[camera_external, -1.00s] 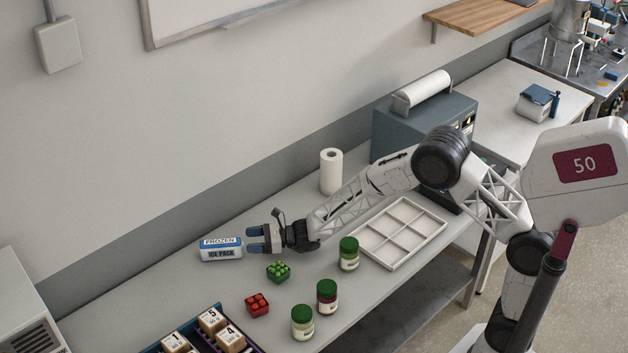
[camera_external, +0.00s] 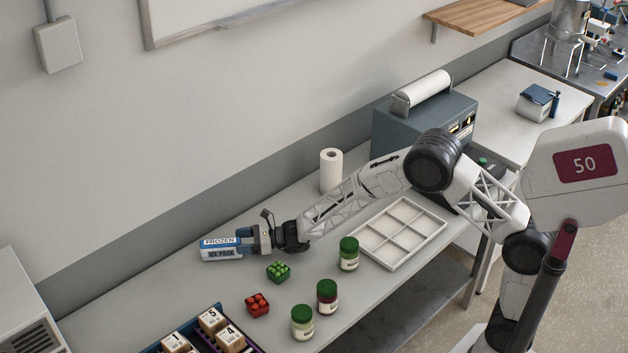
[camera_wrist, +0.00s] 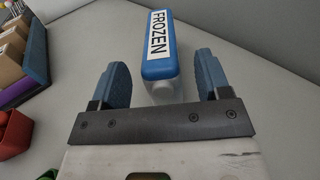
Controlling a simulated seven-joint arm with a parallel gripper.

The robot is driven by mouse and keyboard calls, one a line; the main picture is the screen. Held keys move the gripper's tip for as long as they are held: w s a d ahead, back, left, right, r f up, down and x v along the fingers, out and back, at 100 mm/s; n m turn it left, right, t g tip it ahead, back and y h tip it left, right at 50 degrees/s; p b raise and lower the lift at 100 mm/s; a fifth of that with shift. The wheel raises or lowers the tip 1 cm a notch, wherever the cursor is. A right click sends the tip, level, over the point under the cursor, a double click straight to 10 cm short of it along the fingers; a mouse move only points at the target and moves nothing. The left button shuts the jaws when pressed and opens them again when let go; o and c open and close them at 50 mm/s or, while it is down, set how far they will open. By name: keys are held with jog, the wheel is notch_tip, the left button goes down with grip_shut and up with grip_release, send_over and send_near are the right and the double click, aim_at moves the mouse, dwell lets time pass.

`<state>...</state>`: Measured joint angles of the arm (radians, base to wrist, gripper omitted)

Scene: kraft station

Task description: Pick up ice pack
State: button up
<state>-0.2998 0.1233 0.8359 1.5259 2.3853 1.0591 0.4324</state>
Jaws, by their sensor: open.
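The ice pack (camera_external: 219,250) is a white and blue block labelled "FROZEN" and "ICE PACK", lying on the table at the left in the external view. My gripper (camera_external: 254,240) is at its right end. In the wrist view the ice pack (camera_wrist: 158,48) extends away from me, with its near end between the two blue fingers of my gripper (camera_wrist: 164,82). The fingers are open, with a visible gap on each side of the pack.
Green-lidded jars (camera_external: 348,254) stand to the right, near a white divided tray (camera_external: 398,233). A bin of numbered boxes (camera_external: 243,341) is at the front left. A paper roll (camera_external: 331,171) stands behind.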

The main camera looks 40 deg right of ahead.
aim_at(229, 241)
jog(key=shift+x, duration=2.15)
jog(key=c, duration=1.2)
jog(key=shift+r, duration=0.15)
notch_tip(229, 241, up, 18)
jog(key=shift+f, duration=0.1)
